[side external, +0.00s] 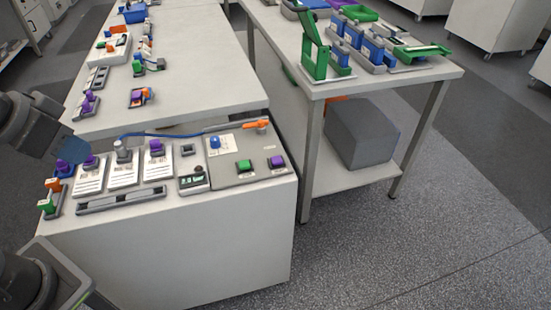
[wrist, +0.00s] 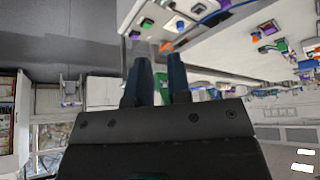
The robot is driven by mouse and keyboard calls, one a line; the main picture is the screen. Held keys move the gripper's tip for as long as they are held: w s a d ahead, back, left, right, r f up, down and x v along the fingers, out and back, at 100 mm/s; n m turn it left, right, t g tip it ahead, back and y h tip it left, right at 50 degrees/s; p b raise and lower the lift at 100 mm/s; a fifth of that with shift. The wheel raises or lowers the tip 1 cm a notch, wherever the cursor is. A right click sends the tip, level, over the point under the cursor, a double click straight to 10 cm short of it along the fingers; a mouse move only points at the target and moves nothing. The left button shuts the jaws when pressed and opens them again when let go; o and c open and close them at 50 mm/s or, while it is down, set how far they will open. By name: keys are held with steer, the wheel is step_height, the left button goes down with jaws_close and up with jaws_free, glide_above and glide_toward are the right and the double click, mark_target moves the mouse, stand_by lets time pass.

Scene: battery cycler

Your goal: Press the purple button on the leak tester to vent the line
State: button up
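The leak tester (side external: 222,176) is a grey panel at the right front of the near bench in the side view. Its purple button (side external: 277,162) sits at the front right, beside a green button (side external: 244,166). A blue knob (side external: 215,142) and an orange-ended blue hose (side external: 256,125) are behind them. In the wrist view, the purple button (wrist: 135,35) shows small near the top, beyond my fingertips. My gripper (wrist: 160,58) has its two dark fingers parted with nothing between them. In the side view, its blue fingers (side external: 70,148) are at the far left, well away from the leak tester.
A small green display unit (side external: 192,180) stands left of the leak tester. White cards with purple-topped fittings (side external: 155,148) and a grey slotted rail (side external: 120,200) fill the bench's left part. A second table (side external: 400,78) with green and blue fixtures stands to the right.

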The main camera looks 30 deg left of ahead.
jaws_close()
stand_by(1.3)
